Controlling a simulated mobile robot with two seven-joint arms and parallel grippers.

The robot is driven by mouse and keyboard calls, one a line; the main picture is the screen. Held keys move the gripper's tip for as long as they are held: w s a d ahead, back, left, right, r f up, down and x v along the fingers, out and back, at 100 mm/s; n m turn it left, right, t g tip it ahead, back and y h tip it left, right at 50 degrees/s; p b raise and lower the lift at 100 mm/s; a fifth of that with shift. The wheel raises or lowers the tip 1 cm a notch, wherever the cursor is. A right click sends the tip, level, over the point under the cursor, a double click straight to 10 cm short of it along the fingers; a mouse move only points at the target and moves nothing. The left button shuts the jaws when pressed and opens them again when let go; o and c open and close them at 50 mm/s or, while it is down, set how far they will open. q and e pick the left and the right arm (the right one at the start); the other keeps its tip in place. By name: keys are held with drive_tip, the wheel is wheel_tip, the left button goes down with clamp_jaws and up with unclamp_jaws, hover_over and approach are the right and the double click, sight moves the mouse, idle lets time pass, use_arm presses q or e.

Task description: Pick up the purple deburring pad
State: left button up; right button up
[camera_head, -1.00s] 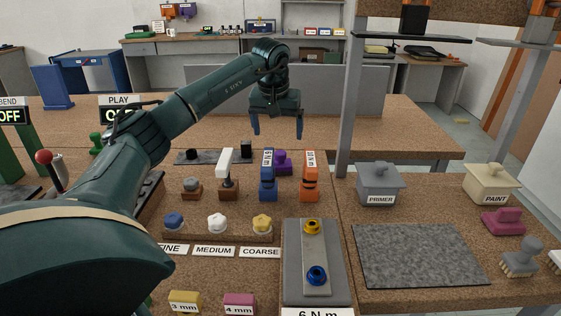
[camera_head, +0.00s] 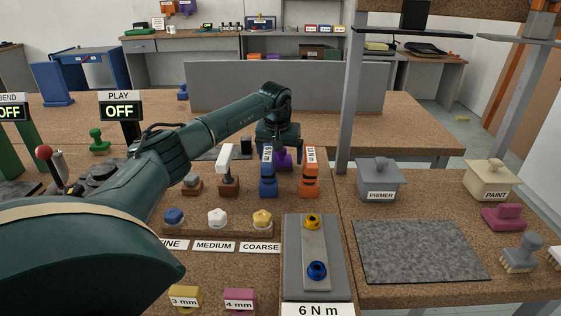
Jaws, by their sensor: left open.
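The purple deburring pad (camera_head: 284,159) stands on the bench behind the blue tool and the orange tool, which hide part of it. My left gripper (camera_head: 280,152) is directly above and around it, pointing down, with its fingers apart on either side of the pad's top. The fingertips are partly hidden behind the two tools, and I cannot tell whether they touch the pad. My right gripper is not in view.
The blue tool (camera_head: 268,178) and orange tool (camera_head: 309,178) stand close in front of the pad. A white-handled tool (camera_head: 226,170) is to their left. A grey post (camera_head: 349,100) rises to the right. The grey mat (camera_head: 420,250) at right is bare.

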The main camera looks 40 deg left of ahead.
use_arm(q)
drive_tip(key=shift+c, duration=0.3)
drive_tip(key=c, duration=1)
wheel_tip(320, 180, up, 10)
drive_tip(key=shift+r, duration=0.1)
